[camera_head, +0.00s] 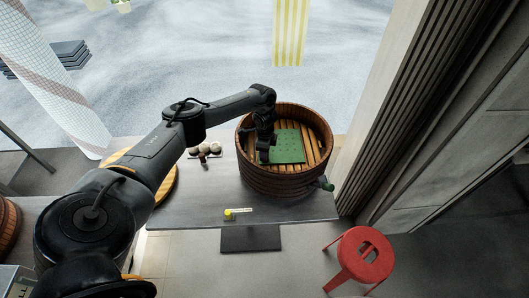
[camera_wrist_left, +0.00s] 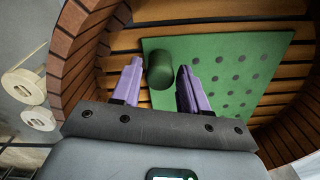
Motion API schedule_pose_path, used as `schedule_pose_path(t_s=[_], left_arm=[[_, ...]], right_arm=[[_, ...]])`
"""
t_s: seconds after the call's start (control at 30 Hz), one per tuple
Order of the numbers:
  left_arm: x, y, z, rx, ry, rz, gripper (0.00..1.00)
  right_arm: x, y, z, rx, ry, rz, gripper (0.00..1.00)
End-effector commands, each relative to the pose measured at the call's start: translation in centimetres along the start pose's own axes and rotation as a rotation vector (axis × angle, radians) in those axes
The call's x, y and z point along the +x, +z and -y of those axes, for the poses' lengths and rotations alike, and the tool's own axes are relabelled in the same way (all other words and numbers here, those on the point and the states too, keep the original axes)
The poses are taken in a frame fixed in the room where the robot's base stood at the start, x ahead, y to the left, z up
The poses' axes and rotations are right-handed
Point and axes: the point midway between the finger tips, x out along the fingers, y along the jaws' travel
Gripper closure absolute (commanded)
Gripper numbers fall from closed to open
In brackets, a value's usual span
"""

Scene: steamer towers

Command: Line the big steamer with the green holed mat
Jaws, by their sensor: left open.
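The big steamer (camera_head: 283,185) is a round, brown wooden tub on the grey table, open at the top with a slatted floor. The green holed mat (camera_head: 289,146) lies flat on the slats inside it. In the left wrist view the mat (camera_wrist_left: 240,75) shows rows of dark holes and an upright dark green knob (camera_wrist_left: 161,72) near its left side. My left gripper (camera_head: 264,156) is down inside the steamer. Its purple fingers (camera_wrist_left: 160,80) are open, one on each side of the knob, with gaps showing. My right gripper is not in view.
The grey table (camera_head: 215,205) holds a group of small pale round items (camera_head: 206,148) left of the steamer and a yellow-ended item (camera_head: 238,211) near the front edge. A round wooden board (camera_head: 165,188) lies at left. A red stool (camera_head: 361,257) stands at lower right.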

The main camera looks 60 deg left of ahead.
Motion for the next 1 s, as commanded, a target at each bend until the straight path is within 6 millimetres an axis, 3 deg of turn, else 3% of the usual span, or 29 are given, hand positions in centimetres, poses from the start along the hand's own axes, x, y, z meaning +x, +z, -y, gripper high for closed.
schedule_pose_path(t_s=[1.0], left_arm=[[-3.1,0.0,0.6,0.000,0.000,-0.001,0.56]], right_arm=[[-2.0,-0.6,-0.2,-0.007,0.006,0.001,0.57]])
